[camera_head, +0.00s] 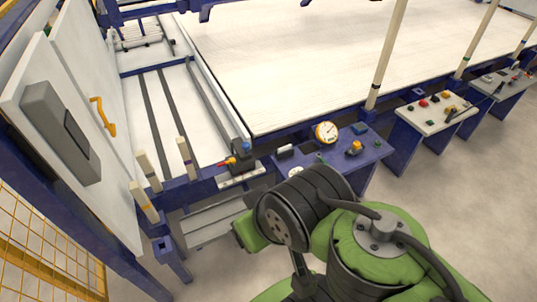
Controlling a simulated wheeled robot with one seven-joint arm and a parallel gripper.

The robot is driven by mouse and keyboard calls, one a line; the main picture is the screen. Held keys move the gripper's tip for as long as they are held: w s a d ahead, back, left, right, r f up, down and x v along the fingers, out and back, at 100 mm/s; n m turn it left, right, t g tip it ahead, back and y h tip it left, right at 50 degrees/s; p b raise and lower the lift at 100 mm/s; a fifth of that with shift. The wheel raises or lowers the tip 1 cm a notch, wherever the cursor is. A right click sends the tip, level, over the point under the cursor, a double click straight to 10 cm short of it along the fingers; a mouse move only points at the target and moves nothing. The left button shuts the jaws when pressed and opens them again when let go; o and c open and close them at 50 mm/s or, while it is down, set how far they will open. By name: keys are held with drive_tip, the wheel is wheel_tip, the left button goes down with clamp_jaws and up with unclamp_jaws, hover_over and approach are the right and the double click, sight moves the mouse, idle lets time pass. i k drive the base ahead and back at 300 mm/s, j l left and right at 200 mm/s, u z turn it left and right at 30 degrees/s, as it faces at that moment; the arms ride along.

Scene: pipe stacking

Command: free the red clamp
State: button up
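A small red and orange piece (229,161), which may be the red clamp, shows beside a dark block (241,149) on a pale plate at the machine's front edge. It is too small to tell its shape or what it grips. My green and dark grey arm fills the lower middle and right, to the right of and nearer than that piece. My gripper's fingers do not show.
A blue shelf right of the block holds a round gauge (326,132) and a yellow knob (354,148). A control panel (437,112) with coloured buttons stands farther right. White doors with a yellow handle (103,116) and yellow mesh (45,245) bound the left. Grey floor is open at right.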

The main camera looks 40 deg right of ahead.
sight(233, 160)
drive_tip(key=z, duration=0.55)
drive_tip(key=i+z, duration=0.15)
drive_tip(key=i, duration=0.95)
